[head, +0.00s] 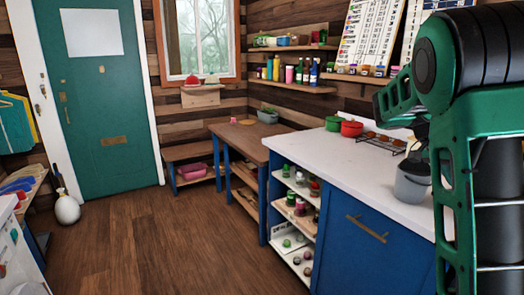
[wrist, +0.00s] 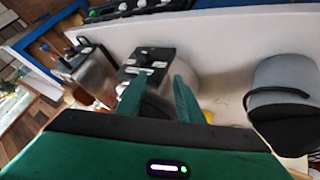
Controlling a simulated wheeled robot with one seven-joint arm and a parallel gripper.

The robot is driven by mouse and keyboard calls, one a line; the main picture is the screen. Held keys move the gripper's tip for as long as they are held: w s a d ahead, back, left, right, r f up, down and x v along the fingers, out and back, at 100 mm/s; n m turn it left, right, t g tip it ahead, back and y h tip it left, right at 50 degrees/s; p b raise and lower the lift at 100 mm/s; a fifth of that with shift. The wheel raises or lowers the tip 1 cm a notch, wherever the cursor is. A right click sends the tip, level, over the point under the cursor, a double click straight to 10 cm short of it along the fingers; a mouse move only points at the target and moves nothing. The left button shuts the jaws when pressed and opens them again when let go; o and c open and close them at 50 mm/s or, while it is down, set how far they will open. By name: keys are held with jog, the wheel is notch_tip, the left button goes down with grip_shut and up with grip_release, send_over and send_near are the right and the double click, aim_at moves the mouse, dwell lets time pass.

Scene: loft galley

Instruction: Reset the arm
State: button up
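My green arm fills the right side of the head view. My gripper (wrist: 158,98) shows in the wrist view with its two green fingers apart and nothing clearly held between them. It is over the white countertop (head: 335,155). A dark-topped object (wrist: 150,58) lies beyond the fingertips; I cannot tell what it is. In the head view the fingers are mostly hidden behind my own arm.
A grey bucket (head: 411,184) stands on the counter close to my arm. Red (head: 351,128) and green (head: 333,123) pots and a wire rack (head: 384,141) stand farther back. Wall shelves (head: 294,88) hold bottles.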

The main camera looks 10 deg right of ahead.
jog(key=s+a+f+n+t+y, duration=0.2)
jog(key=s+a+f+n, duration=0.3)
jog(key=s+a, duration=0.5)
jog(key=s+a+f+n+t+y, duration=0.1)
jog(key=s+a+f+n+y, duration=0.4)
jog(key=s+a, duration=0.6)
jog(key=shift+a+f+n+t, duration=0.2)
jog(key=shift+f+n+t, duration=0.25)
jog(key=shift+n, duration=0.15)
jog(key=shift+w+f, duration=0.25)
jog(key=shift+w, duration=0.3)
